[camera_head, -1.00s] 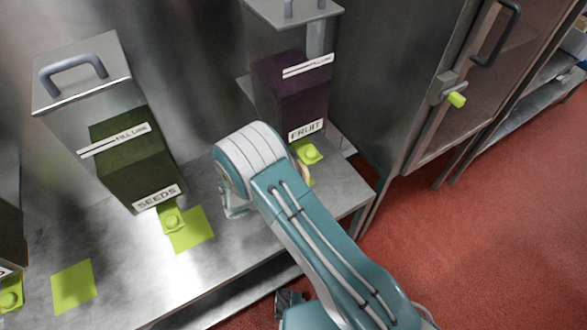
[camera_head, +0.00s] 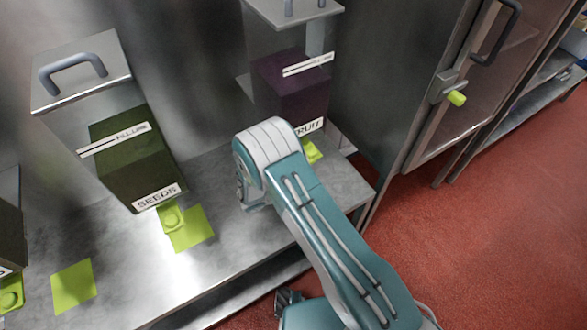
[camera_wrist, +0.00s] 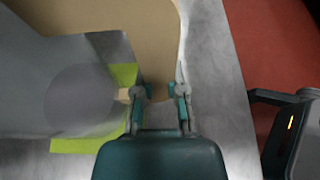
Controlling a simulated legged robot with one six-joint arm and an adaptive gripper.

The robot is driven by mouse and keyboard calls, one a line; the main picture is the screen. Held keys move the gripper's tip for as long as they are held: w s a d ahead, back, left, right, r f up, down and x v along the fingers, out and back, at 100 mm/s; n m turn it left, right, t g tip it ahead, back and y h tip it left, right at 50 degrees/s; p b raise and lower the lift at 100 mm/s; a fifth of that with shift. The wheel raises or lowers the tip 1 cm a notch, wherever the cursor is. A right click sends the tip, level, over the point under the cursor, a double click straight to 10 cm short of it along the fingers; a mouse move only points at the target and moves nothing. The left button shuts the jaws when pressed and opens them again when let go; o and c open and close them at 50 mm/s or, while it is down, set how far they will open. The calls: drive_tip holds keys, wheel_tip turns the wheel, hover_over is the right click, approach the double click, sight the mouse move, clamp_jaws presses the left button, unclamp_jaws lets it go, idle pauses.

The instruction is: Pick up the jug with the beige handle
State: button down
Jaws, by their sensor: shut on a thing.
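In the wrist view, the jug's beige handle (camera_wrist: 158,60) comes down from the top between the fingers of my gripper (camera_wrist: 161,92). The fingers are closed on its lower end. The grey, see-through jug (camera_wrist: 60,75) fills the left side of the wrist view, and its upper part is out of frame. In the head view, my arm hides the jug and my gripper.
A green square (camera_wrist: 85,145) lies under the jug on the metal counter (camera_head: 235,238). The SEEDS bin (camera_head: 135,160) and FRUIT bin (camera_head: 290,90) stand behind. A steel cabinet (camera_head: 385,75) is at right, beside red floor (camera_head: 480,230).

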drive_tip(key=shift+r, duration=0.55)
wheel_tip(320, 180, up, 2)
drive_tip(key=shift+r, duration=0.2)
drive_tip(key=s+d+r, duration=0.1)
drive_tip(key=s+d, duration=0.9)
drive_tip(key=s, duration=0.5)
drive_tip(key=shift+r, duration=0.15)
